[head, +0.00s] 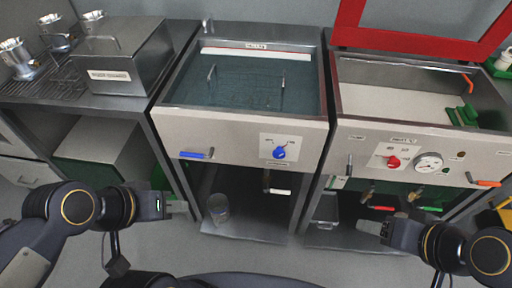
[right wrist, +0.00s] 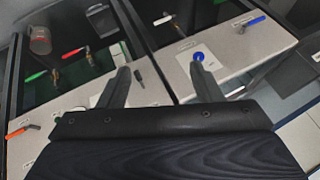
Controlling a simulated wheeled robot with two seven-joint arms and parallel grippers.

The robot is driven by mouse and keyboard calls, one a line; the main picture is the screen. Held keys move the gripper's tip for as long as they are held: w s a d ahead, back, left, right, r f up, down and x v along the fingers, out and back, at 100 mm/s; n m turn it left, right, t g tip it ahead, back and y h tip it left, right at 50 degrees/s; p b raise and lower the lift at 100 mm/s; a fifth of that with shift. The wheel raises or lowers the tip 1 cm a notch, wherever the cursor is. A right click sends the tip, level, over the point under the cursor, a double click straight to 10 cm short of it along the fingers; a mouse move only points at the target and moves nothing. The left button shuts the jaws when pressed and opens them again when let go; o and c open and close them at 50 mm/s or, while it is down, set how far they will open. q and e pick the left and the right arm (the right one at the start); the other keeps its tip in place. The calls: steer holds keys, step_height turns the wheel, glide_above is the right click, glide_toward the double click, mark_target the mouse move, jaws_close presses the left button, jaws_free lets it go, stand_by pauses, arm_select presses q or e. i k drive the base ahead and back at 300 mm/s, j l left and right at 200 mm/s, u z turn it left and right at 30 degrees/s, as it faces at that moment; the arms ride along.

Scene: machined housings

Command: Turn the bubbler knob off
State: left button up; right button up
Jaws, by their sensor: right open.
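A blue knob (head: 280,152) sits on a white plate on the front panel of the middle tank. Its pointer seems to lean up and right; the small labels are unreadable. A red knob (head: 393,162) sits on the right tank's panel, left of a round gauge (head: 428,163). I cannot read which knob is marked bubbler. My right gripper (head: 375,228) is low in front of the right tank, open and empty, apart from both knobs. In the right wrist view the blue knob (right wrist: 199,57) shows beyond the fingers (right wrist: 162,88). My left gripper (head: 178,207) is left of the middle tank, touching nothing visible; its jaws are unclear.
A blue lever (head: 197,155) and an orange lever (head: 485,183) project from the panels. Pipe valves with white (head: 279,191) and red (head: 381,208) handles hang below. A clear beaker (head: 219,209) stands on the lower shelf. A red frame (head: 425,42) rises behind the right tank.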

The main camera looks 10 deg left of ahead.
mark_target(279, 153)
steer(key=k+j+u, duration=0.15)
steer(key=j, duration=0.25)
steer(key=k+j+u, duration=0.15)
steer(key=j, duration=0.25)
steer(key=k+j+u, duration=0.15)
steer(key=j, duration=0.25)
steer(key=i, duration=0.05)
